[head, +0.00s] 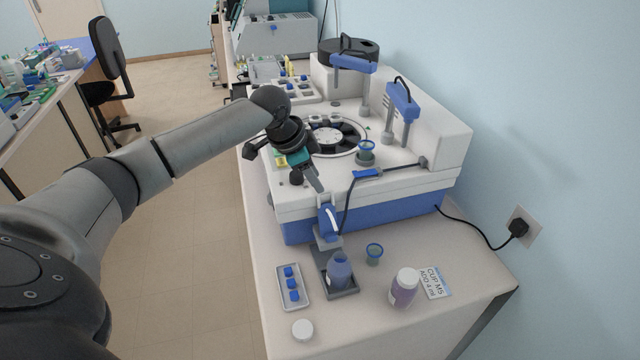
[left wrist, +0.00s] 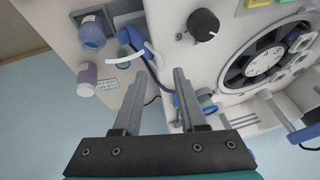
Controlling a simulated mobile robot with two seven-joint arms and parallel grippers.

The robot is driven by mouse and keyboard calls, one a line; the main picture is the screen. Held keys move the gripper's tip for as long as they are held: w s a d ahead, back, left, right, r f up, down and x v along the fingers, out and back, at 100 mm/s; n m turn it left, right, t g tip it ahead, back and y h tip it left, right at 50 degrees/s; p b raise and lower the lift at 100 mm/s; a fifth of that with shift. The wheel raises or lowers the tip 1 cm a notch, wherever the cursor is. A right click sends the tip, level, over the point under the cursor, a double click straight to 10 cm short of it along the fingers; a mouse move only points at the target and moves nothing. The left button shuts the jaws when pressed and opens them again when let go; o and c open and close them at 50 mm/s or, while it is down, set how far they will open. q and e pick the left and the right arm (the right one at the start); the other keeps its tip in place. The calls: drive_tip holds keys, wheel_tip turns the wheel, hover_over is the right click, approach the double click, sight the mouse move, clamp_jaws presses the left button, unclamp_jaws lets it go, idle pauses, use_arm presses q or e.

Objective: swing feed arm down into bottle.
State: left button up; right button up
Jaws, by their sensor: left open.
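The feed arm (head: 329,222) is a blue piece with a curved white tube on the front of the white-and-blue staining machine (head: 350,205). In the left wrist view the feed arm (left wrist: 126,40) and its tube stand clear of the bottle mouth. The bottle (head: 339,272) is round and blue-violet, upright in a dark grey holder (head: 345,292) below the feed arm; it also shows in the left wrist view (left wrist: 92,34). My left gripper (head: 318,187) is open and empty just above and behind the feed arm. I cannot tell whether a finger touches it. My right gripper is not in view.
A violet white-capped bottle (head: 404,288), a label card (head: 434,282), a small green cup with a blue rim (head: 374,254), a tray with blue pieces (head: 292,287) and a white cap (head: 302,330) stand on the bench. A dark cable runs behind the feed arm.

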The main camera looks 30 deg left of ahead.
sight(320, 196)
use_arm(q)
drive_tip(key=shift+x, duration=2)
clamp_jaws()
drive_tip(key=shift+a+r, duration=0.1)
drive_tip(key=shift+r, duration=0.05)
